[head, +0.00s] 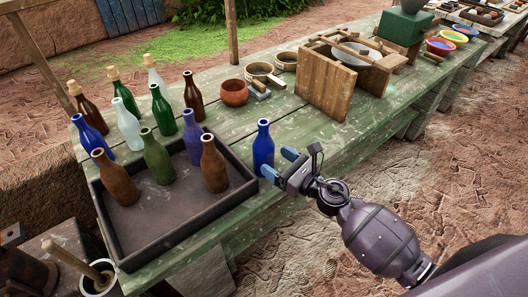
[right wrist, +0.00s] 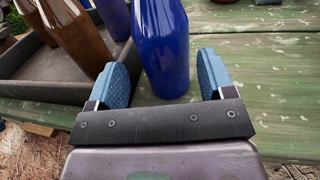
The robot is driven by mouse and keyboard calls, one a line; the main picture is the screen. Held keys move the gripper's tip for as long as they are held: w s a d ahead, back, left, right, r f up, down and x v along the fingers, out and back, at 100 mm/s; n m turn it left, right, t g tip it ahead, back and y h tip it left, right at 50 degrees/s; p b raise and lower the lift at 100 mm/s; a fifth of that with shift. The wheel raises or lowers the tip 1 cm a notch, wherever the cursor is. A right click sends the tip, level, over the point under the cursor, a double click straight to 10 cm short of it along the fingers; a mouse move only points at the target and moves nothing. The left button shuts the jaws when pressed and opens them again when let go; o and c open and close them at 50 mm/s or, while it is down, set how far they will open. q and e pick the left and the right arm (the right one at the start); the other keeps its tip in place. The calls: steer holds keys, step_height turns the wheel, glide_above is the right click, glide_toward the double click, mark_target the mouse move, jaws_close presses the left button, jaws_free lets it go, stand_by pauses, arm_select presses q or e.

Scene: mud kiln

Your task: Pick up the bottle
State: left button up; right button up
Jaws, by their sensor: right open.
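A dark blue bottle (head: 263,146) stands upright on the green table, just right of the black tray. My right gripper (head: 281,163) is open at this bottle, low down on its near side. In the right wrist view the blue bottle (right wrist: 162,48) stands between the two blue finger pads of the gripper (right wrist: 168,80), with a gap visible on the right side. More bottles stand in and behind the tray, among them a brown bottle (head: 213,164) and a green bottle (head: 157,157). My left gripper is not in view.
The black tray (head: 178,235) lies left of the gripper and holds several bottles. A wooden frame (head: 325,85) and clay bowls (head: 234,93) stand farther back on the green table (head: 290,124). The table's near edge runs beneath my right arm. Bare tabletop lies right of the bottle.

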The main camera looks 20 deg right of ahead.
mark_target(272, 158)
steer(key=shift+w+a, duration=0.25)
steer(key=shift+w, duration=0.2)
steer(key=shift+f+x, duration=0.15)
steer(key=shift+x, duration=1)
steer(key=shift+f+x, duration=0.1)
steer(key=shift+x, duration=1)
steer(key=shift+d, duration=0.1)
steer(key=shift+c, duration=0.3)
steer(key=c, duration=0.7)
steer(key=shift+r, duration=0.15)
